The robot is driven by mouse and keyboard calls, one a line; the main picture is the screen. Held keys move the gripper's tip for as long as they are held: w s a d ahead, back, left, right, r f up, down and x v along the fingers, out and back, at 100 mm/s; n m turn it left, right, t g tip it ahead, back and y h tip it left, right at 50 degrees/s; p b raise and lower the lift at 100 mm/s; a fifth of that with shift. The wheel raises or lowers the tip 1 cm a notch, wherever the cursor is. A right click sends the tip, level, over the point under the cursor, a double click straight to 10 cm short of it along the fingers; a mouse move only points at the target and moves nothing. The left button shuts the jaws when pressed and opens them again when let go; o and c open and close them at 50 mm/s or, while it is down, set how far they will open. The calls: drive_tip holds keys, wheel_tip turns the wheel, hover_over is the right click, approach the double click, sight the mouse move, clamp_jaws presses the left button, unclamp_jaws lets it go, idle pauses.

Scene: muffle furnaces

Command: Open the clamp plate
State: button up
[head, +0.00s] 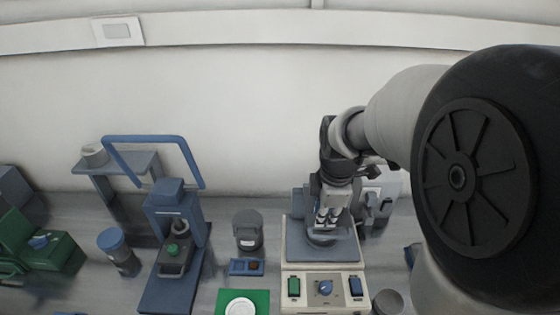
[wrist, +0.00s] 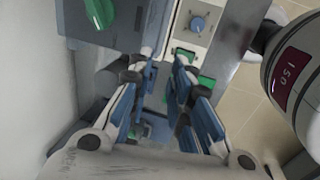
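A benchtop device with a cream control panel (head: 345,280) stands right of centre in the head view. It carries a flat blue-grey plate (head: 297,247), which may be the clamp plate, though I cannot tell for sure. My gripper (head: 327,218) points down over this plate and hides part of it. In the wrist view my gripper (wrist: 165,62) shows two blue-padded fingers apart, with nothing clearly held between them. A blue knob (wrist: 198,24) on a light panel lies beyond the fingertips. I cannot tell whether the fingers touch anything.
A blue press-like device (head: 172,235) with a raised blue frame handle (head: 150,138) stands at left. A grey lidded jar (head: 248,230), a green mat (head: 222,298) with a white disc and a grey cup (head: 387,302) surround the panel. The back wall is close behind.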

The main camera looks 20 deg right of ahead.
sight(319, 236)
drive_tip(key=f, duration=0.3)
drive_tip(key=w+f+b, duration=0.1)
drive_tip(key=f, duration=0.3)
drive_tip(key=w+f+b, duration=0.1)
drive_tip(key=f, duration=0.2)
drive_tip(key=shift+d+f, duration=0.3)
drive_tip(key=shift+f, duration=0.1)
drive_tip(key=shift+c, duration=0.4)
clamp_jaws()
